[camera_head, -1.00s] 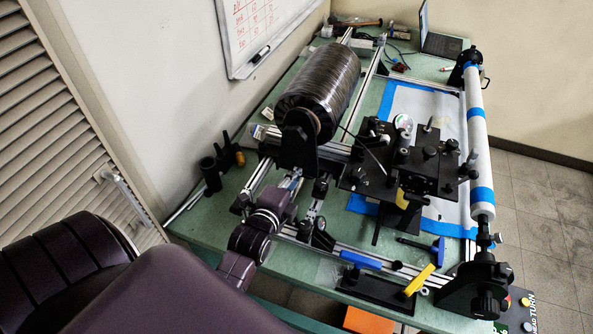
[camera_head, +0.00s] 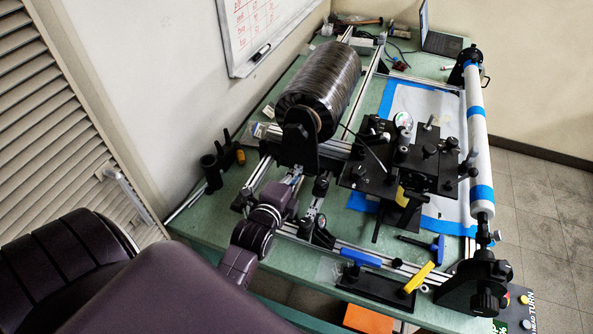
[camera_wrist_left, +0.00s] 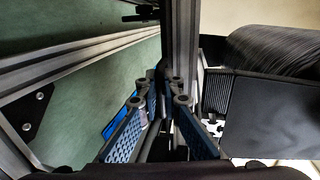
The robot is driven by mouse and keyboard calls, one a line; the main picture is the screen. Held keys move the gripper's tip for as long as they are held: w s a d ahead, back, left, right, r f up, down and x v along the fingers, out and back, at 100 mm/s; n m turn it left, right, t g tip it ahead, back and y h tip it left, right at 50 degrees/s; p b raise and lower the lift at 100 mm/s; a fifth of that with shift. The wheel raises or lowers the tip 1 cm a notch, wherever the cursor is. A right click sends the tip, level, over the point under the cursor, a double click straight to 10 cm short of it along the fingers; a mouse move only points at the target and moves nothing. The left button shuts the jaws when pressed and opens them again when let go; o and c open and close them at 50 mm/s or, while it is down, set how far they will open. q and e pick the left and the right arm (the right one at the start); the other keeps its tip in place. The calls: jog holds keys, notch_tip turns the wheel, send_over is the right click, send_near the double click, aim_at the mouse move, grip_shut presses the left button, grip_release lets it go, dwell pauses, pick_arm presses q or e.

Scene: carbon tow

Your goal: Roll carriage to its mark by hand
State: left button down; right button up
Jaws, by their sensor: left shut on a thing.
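The carriage (camera_head: 375,178) is a black plate assembly with knobs, clamps and a small yellow part. It stands across the rails between the black spool and the white mandrel. My left gripper (camera_head: 295,178) is left of the carriage, low by the aluminium rails under the spool's front stand. In the left wrist view its blue-padded fingers (camera_wrist_left: 160,88) are closed together on a dark, narrow part beside an aluminium rail (camera_wrist_left: 181,40). The fingers hide most of that part, so I cannot tell what it belongs to. I cannot make out a mark. My right gripper is not in view.
The black spool (camera_head: 322,88) stands behind my left gripper. The white mandrel (camera_head: 478,135) with blue bands runs along the right. A blue-handled tool (camera_head: 422,245), a yellow-handled lever (camera_head: 419,277) and an orange box (camera_head: 368,320) are at the front. Dark cylinders (camera_head: 211,172) stand on the left.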

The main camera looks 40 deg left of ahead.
pick_arm(q)
jog(key=r+x, duration=0.1)
jog(key=x, duration=0.3)
jog(key=r+b+x, duration=0.1)
jog(key=x, duration=0.4)
jog(key=b+x, duration=0.1)
jog(key=x, duration=0.3)
jog(key=shift+w+a+r, duration=0.15)
jog(key=shift+w+r, duration=0.2)
jog(key=shift+w, duration=0.2)
jog(key=c, duration=2.4)
grip_release()
jog(key=shift+s, duration=0.55)
jog(key=v, duration=1.1)
jog(key=shift+r, duration=0.15)
jog(key=shift+w, duration=0.1)
